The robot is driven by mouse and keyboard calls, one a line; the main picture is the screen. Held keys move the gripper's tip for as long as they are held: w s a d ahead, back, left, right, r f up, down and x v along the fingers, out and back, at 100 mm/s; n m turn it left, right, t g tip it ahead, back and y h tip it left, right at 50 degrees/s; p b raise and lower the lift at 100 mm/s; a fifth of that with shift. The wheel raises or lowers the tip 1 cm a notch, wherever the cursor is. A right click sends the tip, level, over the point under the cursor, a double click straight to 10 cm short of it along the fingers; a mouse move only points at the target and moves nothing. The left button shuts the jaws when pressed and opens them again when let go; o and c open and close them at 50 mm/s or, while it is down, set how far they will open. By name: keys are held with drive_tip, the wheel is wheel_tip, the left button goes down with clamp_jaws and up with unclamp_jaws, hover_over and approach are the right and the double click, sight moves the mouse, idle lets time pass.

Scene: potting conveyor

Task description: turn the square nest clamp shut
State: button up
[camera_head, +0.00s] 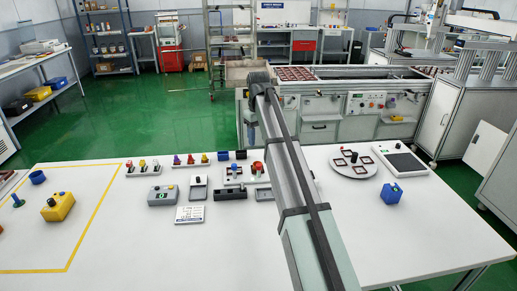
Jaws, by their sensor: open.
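Small fixtures stand in the middle of the white bench, but I cannot tell for sure which is the square nest clamp. A pale plate (234,180) carries red parts, including a red knob (257,167) close to my arm. A small grey square block (198,189) and a low black block (230,194) stand in front of it. Whether any clamp is open or shut is too small to tell. My arm rises from the bottom edge across the bench and hides part of this area.
A round white plate (342,172) with dark square frames, a dark-topped pad (406,163) and a blue block (391,194) lie right. A grey box (162,195), a white card (189,215) and a yellow block (58,206) lie left. The front middle is clear.

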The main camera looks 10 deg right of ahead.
drive_tip(key=shift+r, duration=1.4)
